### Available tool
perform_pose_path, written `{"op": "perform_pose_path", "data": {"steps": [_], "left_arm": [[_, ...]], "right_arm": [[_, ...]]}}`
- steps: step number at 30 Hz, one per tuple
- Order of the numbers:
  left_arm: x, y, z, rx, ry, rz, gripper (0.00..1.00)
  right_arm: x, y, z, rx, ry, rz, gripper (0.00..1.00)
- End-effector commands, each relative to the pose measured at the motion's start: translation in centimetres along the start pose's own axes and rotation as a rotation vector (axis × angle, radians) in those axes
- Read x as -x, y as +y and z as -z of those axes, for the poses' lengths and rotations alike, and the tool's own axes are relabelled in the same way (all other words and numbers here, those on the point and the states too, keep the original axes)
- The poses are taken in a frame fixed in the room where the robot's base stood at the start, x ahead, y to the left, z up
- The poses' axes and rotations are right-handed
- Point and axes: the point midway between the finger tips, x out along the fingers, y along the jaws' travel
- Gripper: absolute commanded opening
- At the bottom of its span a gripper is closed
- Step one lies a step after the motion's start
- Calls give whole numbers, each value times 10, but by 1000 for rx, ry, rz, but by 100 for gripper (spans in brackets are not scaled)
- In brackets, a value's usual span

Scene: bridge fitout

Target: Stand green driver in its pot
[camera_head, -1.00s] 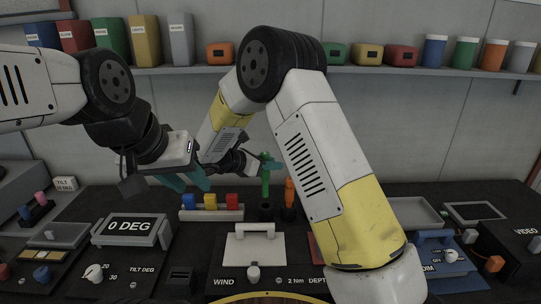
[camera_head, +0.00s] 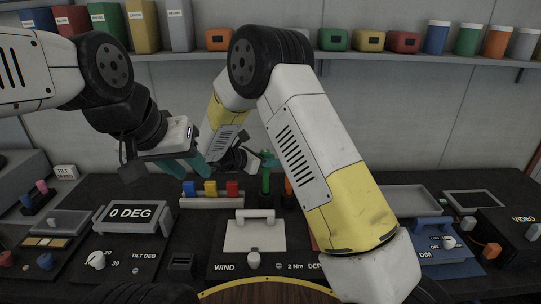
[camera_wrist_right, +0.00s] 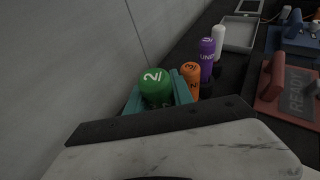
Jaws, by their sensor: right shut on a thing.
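The green driver (camera_head: 266,173) is upright between the teal fingers of my right gripper (camera_head: 270,163), which is shut on it. In the right wrist view the green driver's top (camera_wrist_right: 155,86), marked 2, shows between the fingers (camera_wrist_right: 160,98). Its lower end is at or just over a dark pot (camera_head: 265,202); I cannot tell how far inside it is. An orange driver (camera_head: 289,186) stands just to the right, partly hidden by my right arm; it also shows in the wrist view (camera_wrist_right: 190,76). My left gripper (camera_head: 187,167) is open and empty above the bench.
A rack of blue, yellow and red blocks (camera_head: 211,202) lies left of the pot. In the wrist view a purple driver (camera_wrist_right: 207,58) and a white one (camera_wrist_right: 218,42) stand beyond the orange one. A wall shelf (camera_head: 350,54) runs behind. Bench panels fill the front.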

Motion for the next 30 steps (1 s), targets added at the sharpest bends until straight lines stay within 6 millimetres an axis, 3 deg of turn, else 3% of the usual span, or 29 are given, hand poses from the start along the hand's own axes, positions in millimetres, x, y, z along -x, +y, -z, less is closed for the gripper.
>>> {"op": "perform_pose_path", "data": {"steps": [15, 30], "left_arm": [[0, 0, 0, 0, 0, 0, 36], [0, 0, 0, 0, 0, 0, 36]], "right_arm": [[0, 0, 0, 0, 0, 0, 0], [-6, 0, 13, 0, -1, 0, 0]]}}
